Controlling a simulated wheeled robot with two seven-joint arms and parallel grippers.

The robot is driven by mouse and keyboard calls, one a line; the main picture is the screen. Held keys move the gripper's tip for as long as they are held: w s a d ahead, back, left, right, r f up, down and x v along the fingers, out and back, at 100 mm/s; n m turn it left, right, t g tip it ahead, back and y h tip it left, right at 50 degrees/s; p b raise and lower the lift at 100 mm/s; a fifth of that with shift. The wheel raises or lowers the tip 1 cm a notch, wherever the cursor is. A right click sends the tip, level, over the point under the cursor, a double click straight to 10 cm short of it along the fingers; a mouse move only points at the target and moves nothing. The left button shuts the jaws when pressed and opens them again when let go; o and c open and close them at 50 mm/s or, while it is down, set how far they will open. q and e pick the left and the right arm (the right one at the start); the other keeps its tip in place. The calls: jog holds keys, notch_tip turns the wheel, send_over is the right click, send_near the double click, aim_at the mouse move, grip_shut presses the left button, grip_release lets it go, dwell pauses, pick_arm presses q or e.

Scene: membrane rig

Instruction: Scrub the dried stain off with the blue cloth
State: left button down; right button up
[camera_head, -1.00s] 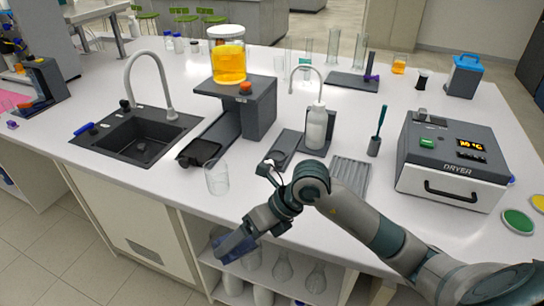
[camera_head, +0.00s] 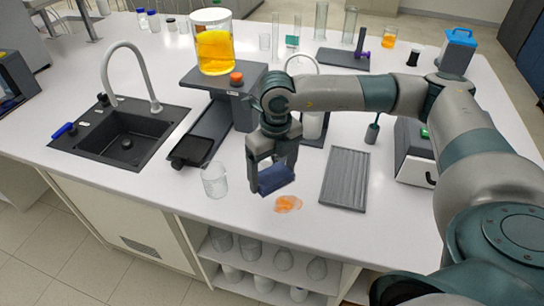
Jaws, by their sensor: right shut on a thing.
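My right gripper (camera_head: 273,178) is shut on the blue cloth (camera_head: 275,180), a dark blue folded pad. It holds the cloth just above the white counter. The dried stain (camera_head: 288,204) is an orange patch on the counter, near the front edge. In the picture it lies just below and to the right of the cloth. The cloth looks apart from the stain, but its exact height is hard to tell. My left gripper is not in view.
A clear glass beaker (camera_head: 214,180) stands close to the left of the cloth. A grey ribbed tray (camera_head: 345,178) lies to the right of the stain. The black stand with a jar of orange liquid (camera_head: 214,50) is behind. The sink (camera_head: 125,140) is at the left.

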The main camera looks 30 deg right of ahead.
jog(key=shift+w+d+r+m, duration=0.1)
jog(key=shift+d+r+m, duration=0.1)
jog(key=shift+d, duration=0.3)
jog(key=shift+w+d+r+m, duration=0.1)
jog(key=shift+d+r, duration=0.05)
jog(key=shift+d, duration=0.3)
jog(key=shift+f, duration=0.15)
jog(key=shift+f+b, duration=0.9)
jog(key=shift+f, duration=1.45)
jog(key=shift+a, duration=0.1)
